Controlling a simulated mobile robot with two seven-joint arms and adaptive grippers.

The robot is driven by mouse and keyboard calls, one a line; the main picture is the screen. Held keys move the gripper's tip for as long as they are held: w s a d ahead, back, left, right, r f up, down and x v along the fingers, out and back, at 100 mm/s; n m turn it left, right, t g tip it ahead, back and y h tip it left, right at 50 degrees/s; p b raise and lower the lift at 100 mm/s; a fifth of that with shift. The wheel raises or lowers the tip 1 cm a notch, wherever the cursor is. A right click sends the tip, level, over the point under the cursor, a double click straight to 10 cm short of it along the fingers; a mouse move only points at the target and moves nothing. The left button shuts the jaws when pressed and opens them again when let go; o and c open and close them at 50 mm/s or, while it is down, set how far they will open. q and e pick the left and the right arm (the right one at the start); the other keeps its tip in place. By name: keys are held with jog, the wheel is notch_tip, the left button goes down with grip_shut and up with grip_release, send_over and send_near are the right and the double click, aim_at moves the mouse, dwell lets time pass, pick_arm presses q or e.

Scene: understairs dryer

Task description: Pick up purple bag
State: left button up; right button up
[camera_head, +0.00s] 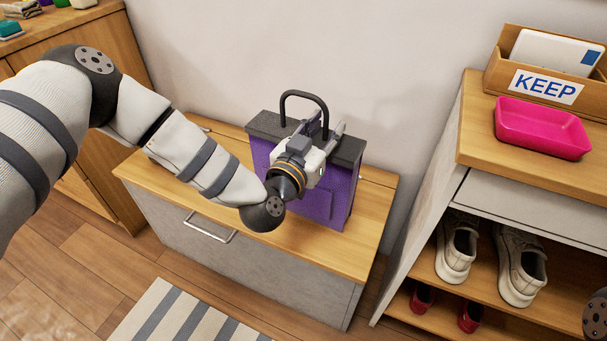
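The purple bag (345,190) stands upright on the wooden top of a low cabinet against the wall. It has a dark grey top band and a black looped handle (304,95). My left gripper (328,126) is in front of the bag, with its fingers at the top band by the right leg of the handle. The gripper body hides part of the bag's front and top. I cannot tell whether the fingers are apart or closed on the handle. My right gripper is out of view; only a dark bit of my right arm shows at the lower right edge.
The low cabinet (150,172) has a front pull handle. On the right, a shoe rack (480,160) carries a pink tray (541,128) and a wooden box labelled KEEP (495,72), with shoes below. A striped rug (170,315) lies on the floor. A wooden dresser (105,60) stands left.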

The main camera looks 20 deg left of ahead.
pick_arm(q)
grip_shut()
